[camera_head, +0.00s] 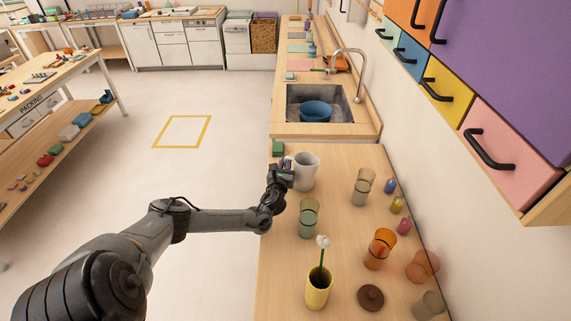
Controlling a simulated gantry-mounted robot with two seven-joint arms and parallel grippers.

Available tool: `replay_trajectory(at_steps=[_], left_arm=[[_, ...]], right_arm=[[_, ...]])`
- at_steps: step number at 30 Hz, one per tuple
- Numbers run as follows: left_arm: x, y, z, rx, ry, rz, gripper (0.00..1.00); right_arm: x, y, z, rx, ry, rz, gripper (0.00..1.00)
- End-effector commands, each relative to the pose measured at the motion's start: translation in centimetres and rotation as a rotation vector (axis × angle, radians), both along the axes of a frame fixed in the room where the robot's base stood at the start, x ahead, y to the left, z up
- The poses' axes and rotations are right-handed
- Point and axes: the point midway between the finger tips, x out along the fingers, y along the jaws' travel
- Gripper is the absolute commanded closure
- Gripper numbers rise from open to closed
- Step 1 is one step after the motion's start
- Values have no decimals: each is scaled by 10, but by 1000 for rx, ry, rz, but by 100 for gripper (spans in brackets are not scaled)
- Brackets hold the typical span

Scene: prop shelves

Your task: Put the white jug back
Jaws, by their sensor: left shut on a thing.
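The white jug (306,172) stands upright at the far left part of the wooden counter in the head view. I cannot tell whether its base touches the counter. My left gripper (286,170) reaches in from the left and is shut on the jug's left side, where its handle would be. The fingers hide that part of the jug. My right gripper is not in view.
On the counter (279,276) stand a green glass (309,218), a clear glass (361,187), orange glasses (379,249), a yellow vase (318,288) with a white flower, and a brown lid (370,297). A green block (278,148) lies behind the gripper. Coloured drawers overhang at right.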

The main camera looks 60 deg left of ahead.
Motion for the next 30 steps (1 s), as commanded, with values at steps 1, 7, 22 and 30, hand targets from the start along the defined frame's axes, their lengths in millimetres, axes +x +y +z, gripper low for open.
replay_trajectory(at_steps=[1, 7, 22, 30], left_arm=[[0, 0, -1, 0, 0, 0, 79], [0, 0, -1, 0, 0, 0, 57], [-16, -19, 3, -2, 3, -3, 57], [-48, -57, 3, -3, 3, -3, 57]], right_arm=[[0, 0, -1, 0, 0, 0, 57], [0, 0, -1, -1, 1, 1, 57], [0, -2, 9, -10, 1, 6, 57], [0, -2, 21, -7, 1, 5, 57]])
